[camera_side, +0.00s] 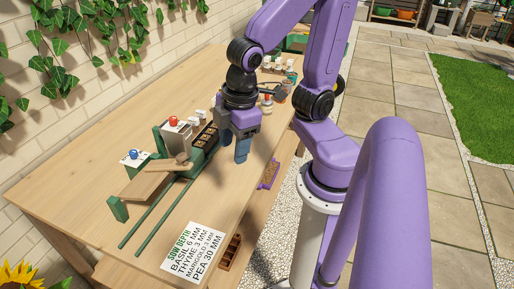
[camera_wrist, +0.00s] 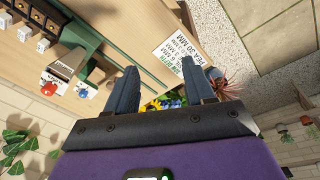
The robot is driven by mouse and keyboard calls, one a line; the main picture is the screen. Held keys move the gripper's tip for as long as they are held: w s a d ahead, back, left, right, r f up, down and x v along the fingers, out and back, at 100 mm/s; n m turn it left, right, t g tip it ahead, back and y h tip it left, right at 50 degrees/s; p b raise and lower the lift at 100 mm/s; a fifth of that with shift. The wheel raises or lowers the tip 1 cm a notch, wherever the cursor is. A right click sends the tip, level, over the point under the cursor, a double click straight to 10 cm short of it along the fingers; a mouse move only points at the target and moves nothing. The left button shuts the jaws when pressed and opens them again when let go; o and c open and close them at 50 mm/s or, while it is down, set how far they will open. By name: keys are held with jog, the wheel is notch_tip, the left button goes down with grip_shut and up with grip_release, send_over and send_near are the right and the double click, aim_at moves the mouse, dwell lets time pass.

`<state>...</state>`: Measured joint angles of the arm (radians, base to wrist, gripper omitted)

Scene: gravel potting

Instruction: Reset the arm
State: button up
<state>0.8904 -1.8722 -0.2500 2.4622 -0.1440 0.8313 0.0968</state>
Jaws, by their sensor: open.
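My gripper (camera_side: 242,150) hangs above the wooden table (camera_side: 90,213) in the side view, with its blue-grey fingers pointing down. In the wrist view my gripper (camera_wrist: 162,88) shows two fingers spread apart with nothing held between them. In the side view it is to the right of a green bench device with a red knob (camera_side: 174,120) and a blue knob (camera_side: 133,154). The same red knob (camera_wrist: 48,88) and blue knob (camera_wrist: 83,93) show at the left of the wrist view.
A white sow-depth card (camera_side: 194,251) lies at the table's front. Two green rails (camera_side: 157,213) run along the table. A purple tray (camera_side: 269,174) and a small brown tray (camera_side: 230,252) sit below the table's right edge. More items stand behind my gripper. A brick wall borders the left.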

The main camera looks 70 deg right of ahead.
jog(key=shift+n+g, duration=0.7)
jog(key=shift+g, duration=0.1)
jog(key=s, duration=0.5)
jog(key=shift+s+d, duration=0.1)
jog(key=shift+s, duration=0.05)
